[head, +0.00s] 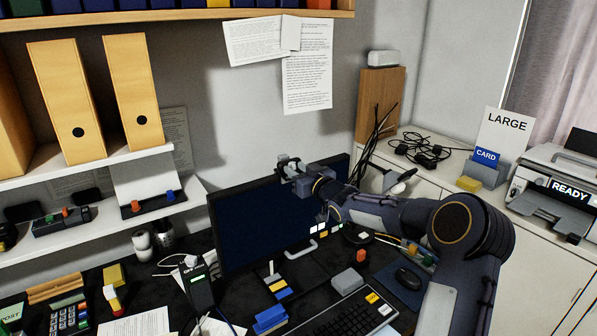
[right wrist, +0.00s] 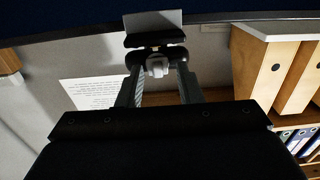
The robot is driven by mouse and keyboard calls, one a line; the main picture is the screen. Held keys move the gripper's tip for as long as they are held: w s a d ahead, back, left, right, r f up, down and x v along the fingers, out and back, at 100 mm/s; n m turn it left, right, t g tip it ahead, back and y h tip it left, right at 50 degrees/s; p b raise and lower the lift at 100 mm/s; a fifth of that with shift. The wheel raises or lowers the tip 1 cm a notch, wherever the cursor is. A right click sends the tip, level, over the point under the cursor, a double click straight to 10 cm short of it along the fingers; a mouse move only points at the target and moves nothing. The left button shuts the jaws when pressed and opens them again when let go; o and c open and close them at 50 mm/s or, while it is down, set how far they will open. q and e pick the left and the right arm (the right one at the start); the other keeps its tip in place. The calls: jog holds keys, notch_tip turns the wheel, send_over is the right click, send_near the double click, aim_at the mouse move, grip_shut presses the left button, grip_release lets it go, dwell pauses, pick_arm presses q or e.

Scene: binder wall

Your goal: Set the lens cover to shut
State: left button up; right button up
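The monitor (head: 262,225) stands on the desk, and its dark blue screen also fills the top edge of the right wrist view (right wrist: 60,20). At its top edge is a small dark device (right wrist: 153,55) with a grey plate (right wrist: 152,27), seemingly a webcam. A small white tab (right wrist: 157,68), seemingly the lens cover, shows on it. My right gripper (head: 290,171) is at the monitor's top edge and hides most of the device in the head view. In the right wrist view its fingers (right wrist: 158,76) are apart, one on each side of the tab, with gaps visible. My left gripper is not in view.
A shelf with tan binders (head: 75,100) is at the left. Papers (head: 305,70) hang on the wall behind the monitor. The desk holds a keyboard (head: 350,318), a mouse (head: 408,278) and several small items. A printer (head: 555,190) stands at the right.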

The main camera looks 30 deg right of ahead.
jog(key=shift+s, duration=0.3)
jog(key=s+b, duration=0.2)
jog(key=s, duration=0.5)
jog(key=shift+d, duration=0.3)
jog(key=shift+s, duration=0.1)
jog(key=s+a+f+m+g, duration=0.1)
jog(key=s+a+f+g, duration=0.3)
jog(key=s, duration=0.8)
jog(key=s+a+f+g+y, duration=0.1)
jog(key=s+a+f+g, duration=0.2)
jog(key=s+a, duration=0.6)
jog(key=s+a+f+m+g+y, duration=0.1)
jog(key=s+a+f+g, duration=0.3)
jog(key=s, duration=1.3)
jog(key=a+g, duration=0.1)
jog(key=a, duration=0.2)
jog(key=shift+f+m, duration=0.3)
jog(key=shift+f, duration=0.05)
